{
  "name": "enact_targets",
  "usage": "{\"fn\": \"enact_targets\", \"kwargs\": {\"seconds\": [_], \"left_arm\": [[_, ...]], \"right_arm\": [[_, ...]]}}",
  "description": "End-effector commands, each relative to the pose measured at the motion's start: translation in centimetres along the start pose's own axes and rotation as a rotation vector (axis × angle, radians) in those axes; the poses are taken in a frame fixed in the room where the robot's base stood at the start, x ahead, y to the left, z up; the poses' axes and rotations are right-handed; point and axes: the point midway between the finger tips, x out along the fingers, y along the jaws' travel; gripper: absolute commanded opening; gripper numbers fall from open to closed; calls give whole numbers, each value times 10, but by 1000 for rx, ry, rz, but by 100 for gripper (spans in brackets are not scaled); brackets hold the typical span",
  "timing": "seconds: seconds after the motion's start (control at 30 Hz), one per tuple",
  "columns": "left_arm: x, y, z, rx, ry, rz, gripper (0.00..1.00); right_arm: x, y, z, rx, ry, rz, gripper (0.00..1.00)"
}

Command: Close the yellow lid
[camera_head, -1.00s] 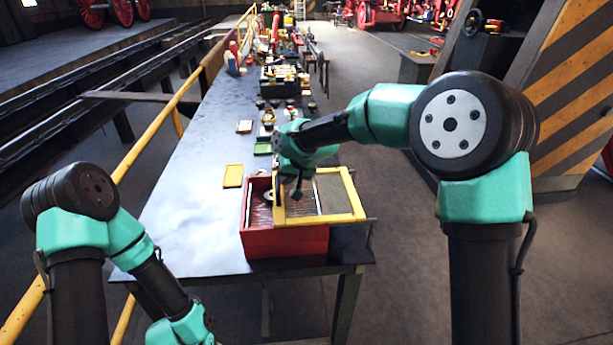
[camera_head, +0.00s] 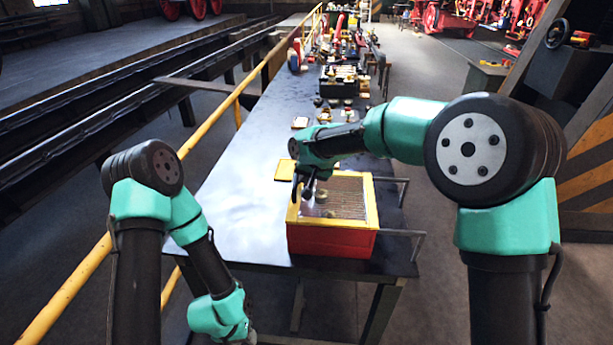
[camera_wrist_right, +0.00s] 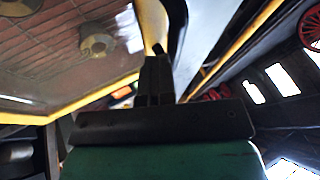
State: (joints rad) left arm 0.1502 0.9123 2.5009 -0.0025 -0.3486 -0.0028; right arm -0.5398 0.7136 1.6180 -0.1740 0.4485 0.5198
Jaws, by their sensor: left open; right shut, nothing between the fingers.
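The yellow lid (camera_head: 373,203) is a yellow frame with a see-through panel. In the head view it lies over the top of the red box (camera_head: 330,242), lined up with the walls as far as I can see. A small round item shows through the panel. My right gripper (camera_head: 307,192) is shut and empty at the lid's left edge. In the right wrist view the gripper (camera_wrist_right: 156,70) is close against the yellow lid frame (camera_wrist_right: 100,92); contact is hard to tell. My left gripper (camera_head: 245,338) is open, low at the bottom edge, partly cut off, away from the box.
Two metal rails (camera_head: 405,232) stick out right of the box. A small yellow tray (camera_head: 284,171) lies behind the box's left side. Tools and parts (camera_head: 340,80) crowd the far end of the dark table (camera_head: 240,205). The table left of the box is clear.

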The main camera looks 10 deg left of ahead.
Motion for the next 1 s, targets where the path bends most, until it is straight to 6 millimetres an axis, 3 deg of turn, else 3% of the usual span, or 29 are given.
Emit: {"fn": "enact_targets", "kwargs": {"seconds": [0.17,0.37,0.8,1.0], "left_arm": [[0,0,0,0,0,0,43],[0,0,0,0,0,0,43],[0,0,0,0,0,0,43],[0,0,0,0,0,0,43]], "right_arm": [[-6,4,-2,-1,6,-6,0],[-24,31,-4,4,6,-2,0],[-105,34,-3,2,4,-1,0],[-123,34,-3,2,1,0,0]]}}
